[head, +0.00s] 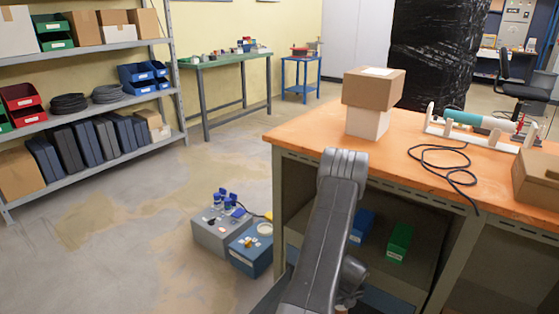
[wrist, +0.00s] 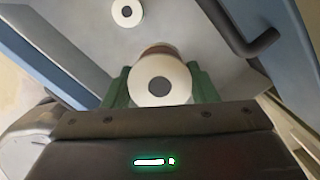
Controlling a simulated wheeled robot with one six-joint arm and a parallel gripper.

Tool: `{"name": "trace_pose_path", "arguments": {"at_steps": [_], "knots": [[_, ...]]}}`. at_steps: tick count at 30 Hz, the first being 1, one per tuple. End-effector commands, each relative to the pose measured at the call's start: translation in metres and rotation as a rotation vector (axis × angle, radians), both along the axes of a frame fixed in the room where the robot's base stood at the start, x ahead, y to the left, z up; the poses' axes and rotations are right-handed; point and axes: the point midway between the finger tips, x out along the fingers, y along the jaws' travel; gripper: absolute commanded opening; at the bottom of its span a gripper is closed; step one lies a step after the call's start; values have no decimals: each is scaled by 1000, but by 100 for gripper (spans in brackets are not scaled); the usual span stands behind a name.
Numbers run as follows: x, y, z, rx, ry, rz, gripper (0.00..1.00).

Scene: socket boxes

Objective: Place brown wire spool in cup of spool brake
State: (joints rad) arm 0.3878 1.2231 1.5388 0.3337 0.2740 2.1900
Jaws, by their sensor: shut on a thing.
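In the wrist view my gripper (wrist: 161,88) has green fingers on both sides of a spool (wrist: 142,88). The fingers are shut on it. The spool shows a round cream end face with a dark centre hole, and a strip of brown winding shows at its far edge. A second cream ring with a dark centre (wrist: 127,12) sits on the grey surface beyond; I cannot tell what it belongs to. In the head view my gripper and the held spool are hidden behind my arm, low in front of the workbench. I cannot clearly make out the spool brake or its cup.
A dark bent handle (wrist: 236,28) and a blue edge (wrist: 285,45) lie close at the right in the wrist view. In the head view, an orange-topped workbench (head: 300,133) stands at right. Grey and blue boxes (head: 222,234) stand on the floor, with open floor to their left.

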Motion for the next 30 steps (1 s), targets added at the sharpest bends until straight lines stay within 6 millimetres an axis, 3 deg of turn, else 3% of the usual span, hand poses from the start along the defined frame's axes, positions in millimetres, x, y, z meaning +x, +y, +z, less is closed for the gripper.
{"name": "trace_pose_path", "arguments": {"at_steps": [15,30], "knots": [[49,65,72,-2,-4,843,24],[73,138,156,-4,-4,1748,24]]}}
